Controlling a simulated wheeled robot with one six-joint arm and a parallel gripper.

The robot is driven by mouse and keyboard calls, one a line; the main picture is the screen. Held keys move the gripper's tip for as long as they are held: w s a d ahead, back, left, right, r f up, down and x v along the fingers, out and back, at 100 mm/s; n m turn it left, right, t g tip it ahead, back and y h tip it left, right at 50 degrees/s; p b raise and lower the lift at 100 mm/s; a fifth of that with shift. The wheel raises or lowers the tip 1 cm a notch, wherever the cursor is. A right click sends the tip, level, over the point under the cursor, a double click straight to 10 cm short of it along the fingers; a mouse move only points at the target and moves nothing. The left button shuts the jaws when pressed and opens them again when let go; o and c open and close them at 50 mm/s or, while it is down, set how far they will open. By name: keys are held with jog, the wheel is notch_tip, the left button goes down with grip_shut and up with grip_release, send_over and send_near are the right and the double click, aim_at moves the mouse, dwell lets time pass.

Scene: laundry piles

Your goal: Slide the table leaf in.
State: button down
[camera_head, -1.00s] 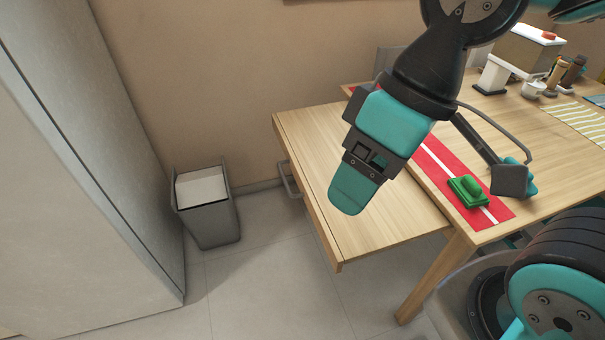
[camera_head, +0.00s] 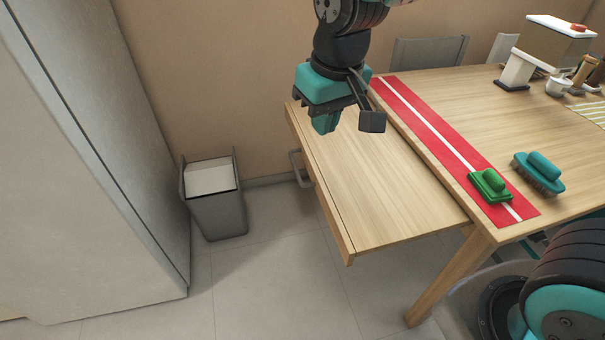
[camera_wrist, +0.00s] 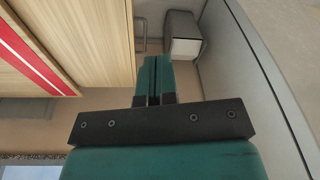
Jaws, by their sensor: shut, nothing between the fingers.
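The wooden table leaf (camera_head: 385,200) sticks out from the left side of the table (camera_head: 465,110), with a handle (camera_head: 300,168) on its outer edge. In the wrist view the leaf (camera_wrist: 105,35) fills the upper left and the handle (camera_wrist: 141,32) shows near the top. My gripper (camera_head: 325,126) is shut and empty, over the far end of the leaf in the head view. Its closed fingers (camera_wrist: 154,65) point toward the bin side in the wrist view. I cannot tell whether they touch the leaf.
A red strip with a white stripe (camera_head: 425,118) lies along the table's left edge. A green brush (camera_head: 488,184) rests on it, with a teal brush (camera_head: 538,172) beside it. A grey bin (camera_head: 217,213) stands left of the leaf, near a grey cabinet (camera_head: 90,180). Floor between bin and leaf is clear.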

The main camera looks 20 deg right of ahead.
jog(key=w+a+f+m+t+h+b, duration=0.1)
jog(key=w+f+m+h+b, duration=0.15)
jog(key=w+f, duration=0.65)
jog(key=m+t+h+b, duration=0.2)
jog(key=h+b, duration=0.2)
send_near(308, 169)
jog(key=x, duration=0.5)
jog(key=shift+w+f, duration=0.3)
